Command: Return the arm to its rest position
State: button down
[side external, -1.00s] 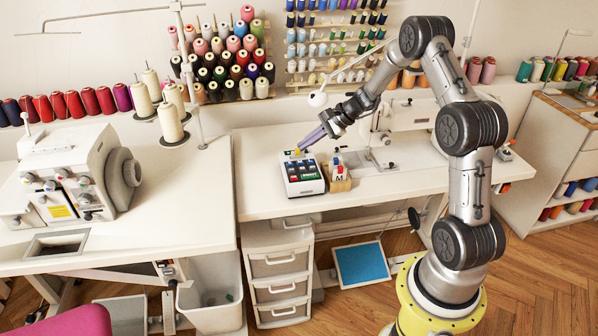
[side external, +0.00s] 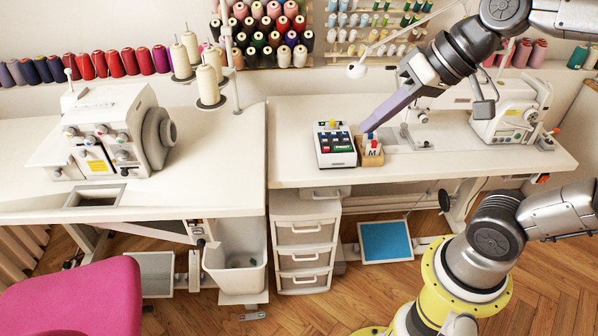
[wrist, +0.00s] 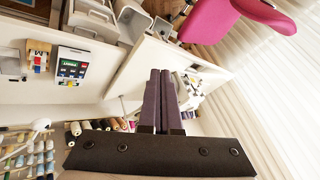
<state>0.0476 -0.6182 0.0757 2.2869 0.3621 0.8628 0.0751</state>
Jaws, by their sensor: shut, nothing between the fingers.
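My gripper (side external: 368,128) is shut and empty, its long purple-grey fingers pointing down and left in the side view. In the side view their tips overlap the space just above a small wooden box (side external: 370,158). In the wrist view the shut fingers (wrist: 160,72) point towards the white overlocker table, with the wooden box (wrist: 38,58) well off to the left, so the gripper is apart from it. My upper arm runs out of the side view at the right.
A sewing machine (side external: 505,112) is at the right, an overlocker (side external: 105,135) at the left with thread cones (side external: 208,84). A lamp head (side external: 357,71) hangs behind the gripper. A pink chair (side external: 75,295) is in front.

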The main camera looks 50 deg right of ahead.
jog(key=s+d+f+n+g+h, duration=0.1)
jog(key=s+d+f+n+h, duration=0.2)
jog(key=s+d+f, duration=0.2)
jog(key=shift+s, duration=0.8)
